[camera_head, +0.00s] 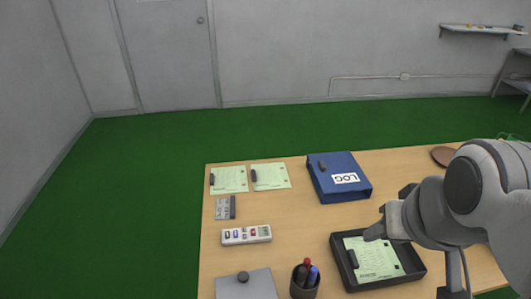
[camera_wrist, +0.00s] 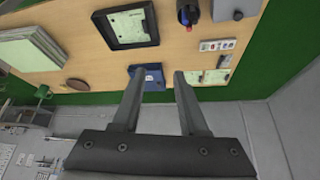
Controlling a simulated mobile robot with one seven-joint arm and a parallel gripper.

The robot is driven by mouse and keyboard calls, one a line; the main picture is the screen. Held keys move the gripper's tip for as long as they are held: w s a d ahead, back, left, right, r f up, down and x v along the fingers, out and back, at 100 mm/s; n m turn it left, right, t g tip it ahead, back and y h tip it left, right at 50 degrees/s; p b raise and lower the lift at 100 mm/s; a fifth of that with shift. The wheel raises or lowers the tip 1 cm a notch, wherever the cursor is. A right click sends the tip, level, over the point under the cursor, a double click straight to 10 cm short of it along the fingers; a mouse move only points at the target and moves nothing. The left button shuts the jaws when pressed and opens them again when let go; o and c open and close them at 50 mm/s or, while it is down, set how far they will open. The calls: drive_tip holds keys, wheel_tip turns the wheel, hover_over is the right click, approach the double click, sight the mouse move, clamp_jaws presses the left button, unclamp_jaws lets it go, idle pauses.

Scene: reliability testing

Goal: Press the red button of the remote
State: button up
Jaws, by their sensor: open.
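A white remote-like device (camera_head: 246,234) with small red and blue buttons lies on the wooden table, left of centre in the head view. It also shows in the wrist view (camera_wrist: 217,45) at the right, small and blurred. A smaller grey device (camera_head: 225,208) lies just behind it; its details are too small to tell. My gripper (camera_head: 388,212) is above the right part of the table, near the black tray and well to the right of the white device. In the wrist view the gripper (camera_wrist: 157,74) has its two fingers apart with nothing between them.
A blue LOG binder (camera_head: 333,191) and green sheets (camera_head: 272,175) lie at the back. A black tray (camera_head: 351,282) holds a paper. A pen cup (camera_head: 305,285) and a grey box-like thing (camera_head: 245,286) stand in front. The table between device and tray is clear.

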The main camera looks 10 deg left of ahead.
clamp_jaws()
idle(1.2)
